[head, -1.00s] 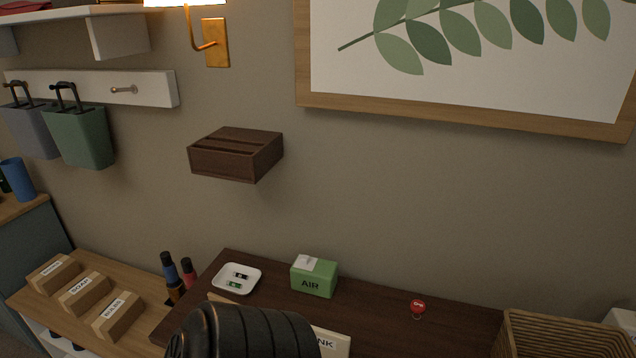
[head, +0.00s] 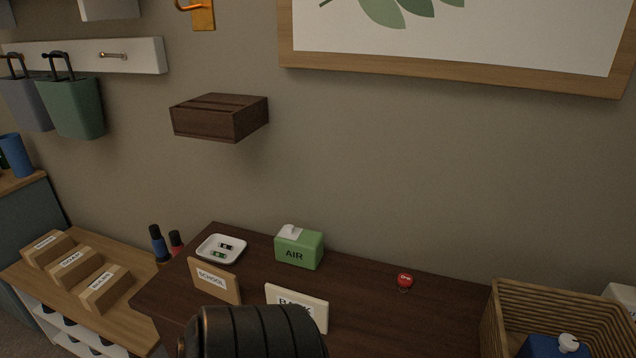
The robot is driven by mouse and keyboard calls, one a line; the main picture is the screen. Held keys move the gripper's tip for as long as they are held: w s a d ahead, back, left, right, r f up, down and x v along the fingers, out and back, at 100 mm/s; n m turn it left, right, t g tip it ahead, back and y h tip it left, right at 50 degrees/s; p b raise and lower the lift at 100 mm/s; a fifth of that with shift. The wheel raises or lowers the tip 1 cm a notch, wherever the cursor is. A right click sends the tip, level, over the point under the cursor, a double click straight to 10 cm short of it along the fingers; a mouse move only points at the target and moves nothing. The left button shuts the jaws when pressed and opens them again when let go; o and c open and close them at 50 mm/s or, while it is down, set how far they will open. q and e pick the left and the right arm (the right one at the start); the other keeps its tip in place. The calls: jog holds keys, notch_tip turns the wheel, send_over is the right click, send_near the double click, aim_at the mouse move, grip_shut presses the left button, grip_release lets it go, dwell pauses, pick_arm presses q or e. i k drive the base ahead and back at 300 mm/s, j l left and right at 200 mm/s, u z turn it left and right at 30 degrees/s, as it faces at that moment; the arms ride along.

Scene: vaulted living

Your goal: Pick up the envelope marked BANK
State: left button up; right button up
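The cream envelope marked BANK (head: 313,310) stands upright on the dark wooden table (head: 375,310). Its lower part and part of its label are hidden behind a black, ribbed, rounded part at the bottom of the head view, which seems to be mine. A brown envelope marked SCHOOL (head: 214,281) stands just to its left. Neither gripper's fingers show in the head view.
A white dish (head: 221,243) with small items, a green AIR box (head: 299,252) and a small red item (head: 405,281) are on the table. A wicker basket (head: 495,320) stands at the right. A dark wall box (head: 218,122) hangs above.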

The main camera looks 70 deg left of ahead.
aim_at(318, 309)
jog(key=l+u, duration=0.1)
jog(key=u, duration=0.35)
jog(key=i+l+u, duration=0.1)
jog(key=u, duration=0.3)
jog(key=l+u, duration=0.2)
jog(key=u, duration=0.25)
